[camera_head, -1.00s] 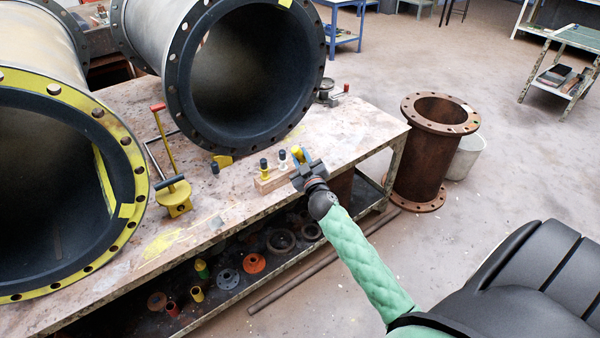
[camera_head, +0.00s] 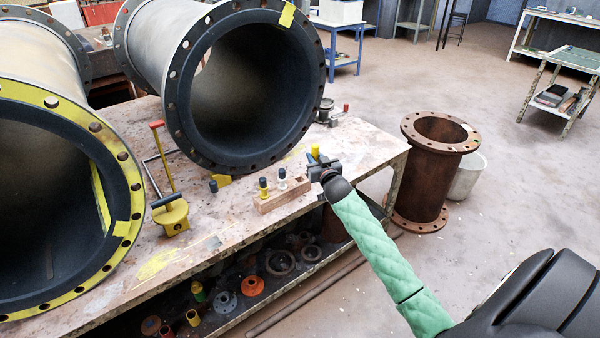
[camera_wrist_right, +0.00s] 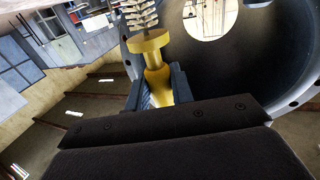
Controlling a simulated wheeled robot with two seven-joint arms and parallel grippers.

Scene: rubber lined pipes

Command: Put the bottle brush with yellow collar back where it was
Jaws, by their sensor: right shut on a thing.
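My right gripper (camera_head: 324,165) is shut on the bottle brush with yellow collar (camera_head: 315,151), above and just right of a wooden block (camera_head: 285,197) on the bench. In the right wrist view the brush (camera_wrist_right: 152,42) stands up between the fingers (camera_wrist_right: 158,90), with a yellow handle, a wide yellow collar and pale bristles on top, cut off by the frame. The block holds a dark-topped piece with a yellow lower part (camera_head: 263,187) and a dark-topped white one (camera_head: 282,180). Its right part carries no piece. My left gripper is out of view.
Two large rubber-lined pipes lie on the bench, one with a yellow flange (camera_head: 126,185) and one with a dark flange (camera_head: 185,140). A yellow tool with a red handle (camera_head: 168,190) stands between them. A rusty flanged pipe (camera_head: 432,175) stands on the floor at right.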

